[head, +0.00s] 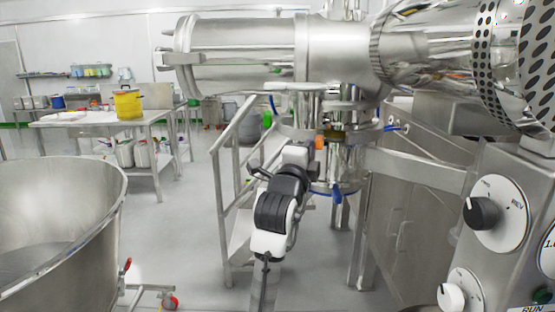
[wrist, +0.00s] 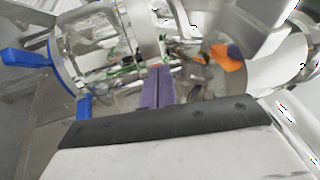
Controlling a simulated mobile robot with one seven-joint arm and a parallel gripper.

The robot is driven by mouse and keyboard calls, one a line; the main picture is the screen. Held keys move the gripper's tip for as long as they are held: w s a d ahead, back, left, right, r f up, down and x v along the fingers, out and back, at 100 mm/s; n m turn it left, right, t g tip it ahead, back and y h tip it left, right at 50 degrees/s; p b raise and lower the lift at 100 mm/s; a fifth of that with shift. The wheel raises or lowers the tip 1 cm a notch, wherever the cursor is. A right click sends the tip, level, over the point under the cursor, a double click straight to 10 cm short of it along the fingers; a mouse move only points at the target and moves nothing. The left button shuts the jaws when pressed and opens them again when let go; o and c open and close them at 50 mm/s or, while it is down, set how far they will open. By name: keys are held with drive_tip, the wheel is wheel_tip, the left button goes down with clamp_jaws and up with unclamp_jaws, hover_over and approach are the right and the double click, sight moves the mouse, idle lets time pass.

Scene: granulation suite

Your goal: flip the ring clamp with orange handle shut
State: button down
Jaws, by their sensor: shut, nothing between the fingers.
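The orange handle (head: 319,142) of the ring clamp shows as a small patch just right of my wrist, below the large steel cylinder. It is larger in the wrist view (wrist: 228,56), upper right, on the shiny pipework. My gripper (wrist: 158,72) has its purple fingers together with nothing between them. The fingertips are left of the orange handle and look apart from it. In the head view my white and black arm hides the fingers and part of the clamp. I cannot tell how far the clamp's ring is open.
Blue handles (wrist: 24,58) sit on the fittings left of my fingers; another (head: 337,192) hangs below the steel vessel. Railed steps (head: 222,190) stand left of my arm. A large steel bowl (head: 120,185) is at left, and a control panel (head: 500,215) is close at right.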

drive_tip(key=shift+s+d, duration=0.3)
drive_tip(key=shift+d, duration=0.6)
drive_tip(key=s+a+b, duration=0.1)
drive_tip(key=s+a, duration=0.1)
drive_tip(key=a, duration=0.5)
drive_tip(key=shift+b, duration=0.35)
